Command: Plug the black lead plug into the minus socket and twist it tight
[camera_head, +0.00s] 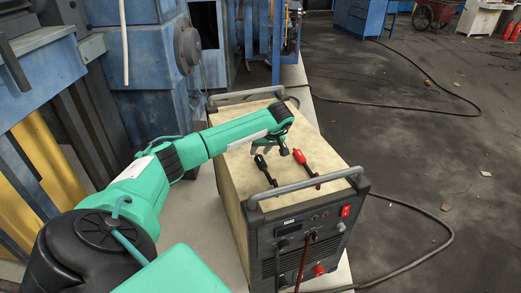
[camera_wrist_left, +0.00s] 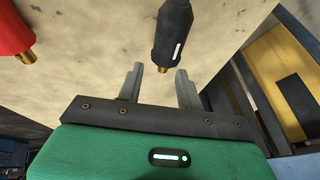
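The black lead plug (camera_head: 262,164) lies on the beige top of the welding machine (camera_head: 237,182). In the left wrist view the black plug (camera_wrist_left: 172,32) points its brass tip toward my gripper. My left gripper (camera_head: 269,148) is over the machine top, beside the black plug. In the left wrist view its two fingers (camera_wrist_left: 160,70) are apart, with the brass tip showing between the fingertips and nothing gripped. The gap in height cannot be told. The machine's dark front panel (camera_head: 291,229) is in view, but I cannot make out which socket is minus. My right gripper is out of view.
A red lead plug (camera_head: 300,157) lies on the machine top right of the black one; it also shows in the left wrist view (camera_wrist_left: 14,35). Grey bar handles (camera_head: 305,187) cross the front and back edges. A cable hangs down the front. Blue machinery (camera_head: 155,60) stands behind left.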

